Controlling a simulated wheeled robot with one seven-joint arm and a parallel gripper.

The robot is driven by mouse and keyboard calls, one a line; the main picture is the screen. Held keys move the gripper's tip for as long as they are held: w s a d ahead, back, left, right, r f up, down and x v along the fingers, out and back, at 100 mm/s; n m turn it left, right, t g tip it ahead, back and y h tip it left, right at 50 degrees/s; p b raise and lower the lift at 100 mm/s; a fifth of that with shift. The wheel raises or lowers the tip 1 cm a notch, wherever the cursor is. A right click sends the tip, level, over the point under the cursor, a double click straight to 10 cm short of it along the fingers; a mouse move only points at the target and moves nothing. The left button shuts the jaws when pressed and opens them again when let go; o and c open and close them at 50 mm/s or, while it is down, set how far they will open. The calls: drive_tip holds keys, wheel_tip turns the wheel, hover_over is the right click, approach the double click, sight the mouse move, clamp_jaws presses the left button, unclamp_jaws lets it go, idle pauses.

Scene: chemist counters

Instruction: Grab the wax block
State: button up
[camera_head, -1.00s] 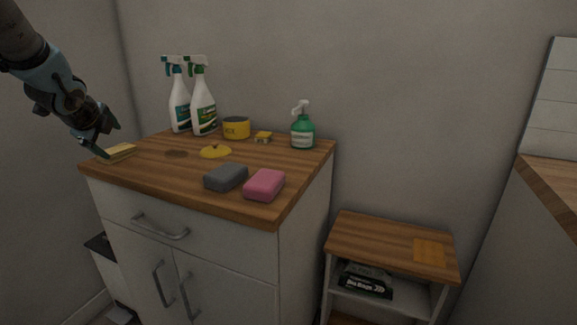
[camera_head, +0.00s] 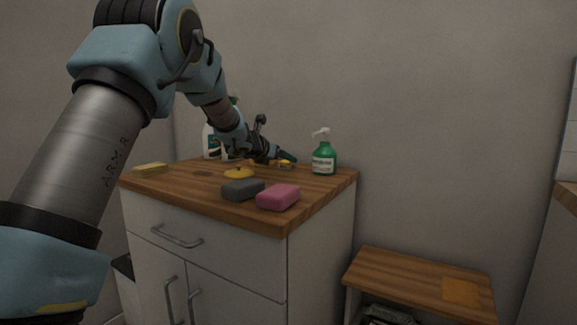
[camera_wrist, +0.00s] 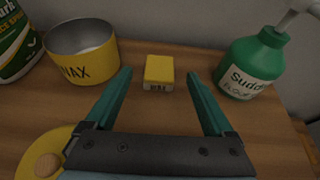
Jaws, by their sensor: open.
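The wax block is a small yellow block (camera_wrist: 158,70) with a pale, lettered front side, standing on the wooden counter top. In the wrist view it lies ahead of my gripper (camera_wrist: 158,88), centred in the gap between the two green fingers. The fingers are spread wide, and neither touches it. In the head view my gripper (camera_head: 286,157) hangs low over the back of the counter. The block (camera_head: 287,166) is partly hidden there by the fingers.
A green pump bottle (camera_wrist: 252,65) stands close on the right. A yellow dish (camera_wrist: 42,155), a grey sponge (camera_head: 242,189) and a pink sponge (camera_head: 278,197) lie nearer.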

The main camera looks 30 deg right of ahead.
sight(286, 161)
drive_tip(key=shift+p+x, duration=0.6)
drive_tip(key=shift+x, duration=2)
drive_tip(key=shift+f, duration=0.15)
clamp_jaws()
